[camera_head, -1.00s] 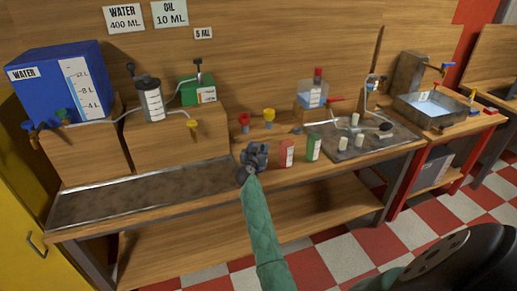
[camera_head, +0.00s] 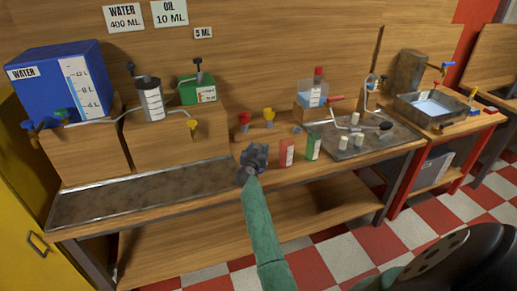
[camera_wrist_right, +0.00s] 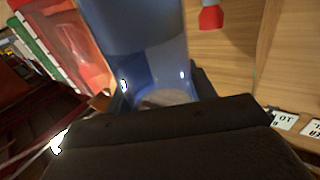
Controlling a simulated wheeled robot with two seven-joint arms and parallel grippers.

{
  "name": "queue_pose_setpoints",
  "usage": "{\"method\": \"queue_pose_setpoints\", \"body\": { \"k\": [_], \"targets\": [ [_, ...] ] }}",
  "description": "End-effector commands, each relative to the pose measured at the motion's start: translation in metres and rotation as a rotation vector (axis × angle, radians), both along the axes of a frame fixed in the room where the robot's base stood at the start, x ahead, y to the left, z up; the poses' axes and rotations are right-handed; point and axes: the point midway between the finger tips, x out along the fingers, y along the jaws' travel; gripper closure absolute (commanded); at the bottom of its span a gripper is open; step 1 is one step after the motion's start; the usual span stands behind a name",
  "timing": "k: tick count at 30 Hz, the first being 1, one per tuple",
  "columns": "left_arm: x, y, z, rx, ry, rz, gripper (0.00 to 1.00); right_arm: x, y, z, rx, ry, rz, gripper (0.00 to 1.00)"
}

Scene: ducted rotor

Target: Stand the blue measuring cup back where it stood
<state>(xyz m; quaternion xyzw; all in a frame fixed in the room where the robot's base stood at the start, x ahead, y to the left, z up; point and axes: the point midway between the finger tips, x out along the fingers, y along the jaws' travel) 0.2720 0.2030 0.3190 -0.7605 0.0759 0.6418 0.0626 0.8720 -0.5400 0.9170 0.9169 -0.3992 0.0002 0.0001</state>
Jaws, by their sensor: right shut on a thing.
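My right gripper (camera_head: 253,163) is at the front of the wooden bench, left of the red cup. In the right wrist view it is shut on the blue measuring cup (camera_wrist_right: 140,45), which is see-through and fills the upper middle of that view. In the head view the cup is mostly hidden by my gripper, so I cannot tell whether its base touches the bench. My left gripper is not in view.
A red cup (camera_head: 286,153) and a green cup (camera_head: 313,146) stand close to the right of my gripper. Red and yellow funnels (camera_head: 269,117) are behind it. A long metal tray (camera_head: 140,192) lies to the left; another tray (camera_head: 345,151) with small white pieces lies to the right.

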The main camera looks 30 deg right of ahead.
Motion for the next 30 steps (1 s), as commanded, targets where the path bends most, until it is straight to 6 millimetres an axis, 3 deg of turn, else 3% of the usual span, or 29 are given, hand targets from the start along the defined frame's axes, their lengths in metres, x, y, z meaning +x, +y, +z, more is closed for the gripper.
{"method": "queue_pose_setpoints", "body": {
  "k": [27, 28, 30],
  "targets": [
    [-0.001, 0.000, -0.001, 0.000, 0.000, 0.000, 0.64, -0.002, 0.001, -0.019, 0.002, 0.009, 0.001, 0.78],
    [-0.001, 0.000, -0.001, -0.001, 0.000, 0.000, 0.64, -0.002, 0.001, -0.019, 0.003, 0.010, 0.001, 0.39],
    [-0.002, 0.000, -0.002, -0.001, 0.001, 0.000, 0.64, -0.002, 0.001, -0.020, 0.003, 0.011, 0.001, 0.26]
  ]
}}
